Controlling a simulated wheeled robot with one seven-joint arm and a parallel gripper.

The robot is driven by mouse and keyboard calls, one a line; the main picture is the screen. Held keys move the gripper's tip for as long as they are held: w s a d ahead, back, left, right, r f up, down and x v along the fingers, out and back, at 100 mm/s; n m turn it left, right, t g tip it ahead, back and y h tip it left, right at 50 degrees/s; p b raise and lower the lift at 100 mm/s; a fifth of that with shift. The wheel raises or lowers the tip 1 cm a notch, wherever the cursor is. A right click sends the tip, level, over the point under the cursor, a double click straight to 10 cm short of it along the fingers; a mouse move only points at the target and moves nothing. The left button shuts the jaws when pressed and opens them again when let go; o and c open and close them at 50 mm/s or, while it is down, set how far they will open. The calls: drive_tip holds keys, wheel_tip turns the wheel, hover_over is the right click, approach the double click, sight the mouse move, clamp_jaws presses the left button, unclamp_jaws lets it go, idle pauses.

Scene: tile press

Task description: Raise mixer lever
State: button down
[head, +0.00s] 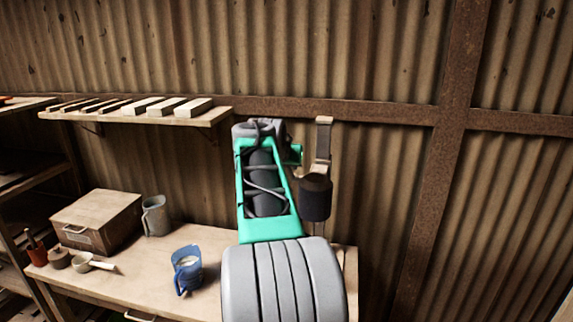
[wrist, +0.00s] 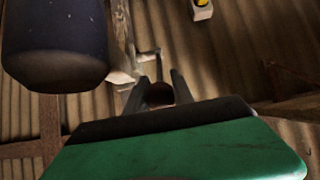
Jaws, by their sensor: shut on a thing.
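The mixer shows in the head view as a dark cylinder (head: 316,198) under a pale bracket and an upright post, just right of my arm. In the wrist view its dark cylinder (wrist: 55,40) fills the upper left, close to my gripper. My gripper (wrist: 160,92) shows in the wrist view with its two dark fingers shut on a small round brown piece, the mixer lever (wrist: 160,95). In the head view my own green and grey arm hides the gripper and the lever.
A shelf (head: 215,117) with several pale blocks hangs above. Corrugated wall stands behind.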

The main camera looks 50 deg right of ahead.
drive_tip(key=shift+r, duration=0.2)
drive_tip(key=c, duration=1.5)
unclamp_jaws()
drive_tip(key=shift+o, duration=0.6)
drive_tip(key=shift+f, duration=0.1)
drive_tip(key=shift+a, duration=0.1)
drive_tip(key=b+v, duration=0.2)
drive_tip(key=v, duration=0.5)
drive_tip(key=shift+s+a+r, duration=0.2)
drive_tip(key=shift+r, duration=0.05)
drive_tip(key=shift+c, duration=0.4)
